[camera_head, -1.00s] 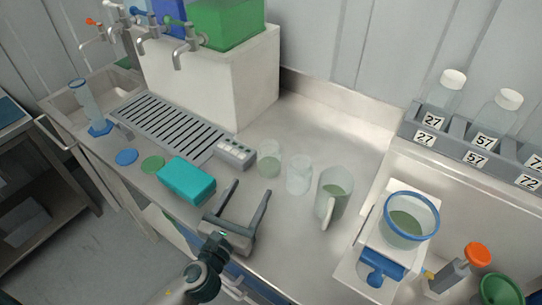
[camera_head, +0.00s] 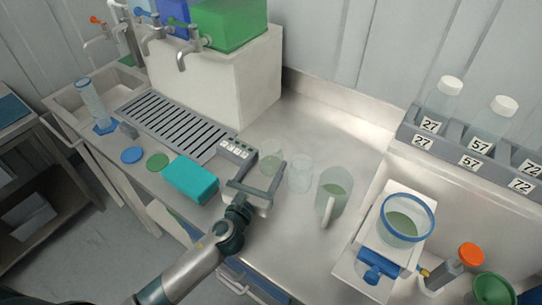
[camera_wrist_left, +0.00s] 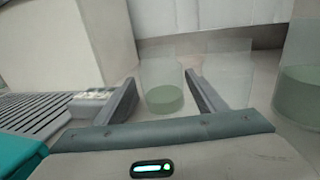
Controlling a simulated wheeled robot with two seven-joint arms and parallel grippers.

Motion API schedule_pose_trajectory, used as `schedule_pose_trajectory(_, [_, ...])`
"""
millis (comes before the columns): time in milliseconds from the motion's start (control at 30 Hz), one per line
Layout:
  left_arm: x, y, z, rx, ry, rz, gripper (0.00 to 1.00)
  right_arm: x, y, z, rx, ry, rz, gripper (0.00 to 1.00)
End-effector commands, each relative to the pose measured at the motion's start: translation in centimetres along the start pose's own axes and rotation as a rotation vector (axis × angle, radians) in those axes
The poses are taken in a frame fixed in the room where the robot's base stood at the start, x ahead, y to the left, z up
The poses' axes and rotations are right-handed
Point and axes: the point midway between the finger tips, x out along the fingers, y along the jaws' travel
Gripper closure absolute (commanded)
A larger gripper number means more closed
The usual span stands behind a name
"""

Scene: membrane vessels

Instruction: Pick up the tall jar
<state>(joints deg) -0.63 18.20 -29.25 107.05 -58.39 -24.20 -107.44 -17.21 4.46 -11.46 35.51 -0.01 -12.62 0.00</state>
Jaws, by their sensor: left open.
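Two clear glass jars stand on the steel counter. The left jar (camera_head: 270,161) holds a little pale green liquid; the right jar (camera_head: 300,175) looks almost empty. I cannot tell for sure which one is the tall jar. My left gripper (camera_head: 267,163) is open and low over the counter, its fingers pointing at the left jar. In the left wrist view that jar (camera_wrist_left: 164,97) shows in the gap between the open fingers (camera_wrist_left: 160,88), ahead of the palm. The right jar (camera_wrist_left: 232,65) shows beyond the right finger. My right gripper is not in view.
A handled pitcher (camera_head: 333,196) with green liquid stands right of the jars. A teal box (camera_head: 190,180) and a grey button block (camera_head: 238,149) lie left of the gripper. A blue-rimmed vessel (camera_head: 405,222) stands farther right. The counter behind the jars is clear.

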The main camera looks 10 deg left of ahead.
Motion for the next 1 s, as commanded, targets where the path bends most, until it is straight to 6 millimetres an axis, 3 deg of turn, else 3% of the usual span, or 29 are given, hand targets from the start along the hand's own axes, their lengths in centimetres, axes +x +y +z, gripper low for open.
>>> schedule_pose_trajectory(200, [1.8, 0.0, 0.0, 0.0, 0.001, 0.001, 0.36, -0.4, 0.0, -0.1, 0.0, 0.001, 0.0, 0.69])
schedule_pose_trajectory(667, [2.4, 0.0, 0.0, 0.001, 0.0, 0.001, 0.36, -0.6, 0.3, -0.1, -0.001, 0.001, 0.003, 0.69])
schedule_pose_trajectory(1000, [6.2, -0.2, 0.0, 0.0, 0.0, 0.001, 0.36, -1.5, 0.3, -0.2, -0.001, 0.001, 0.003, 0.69])
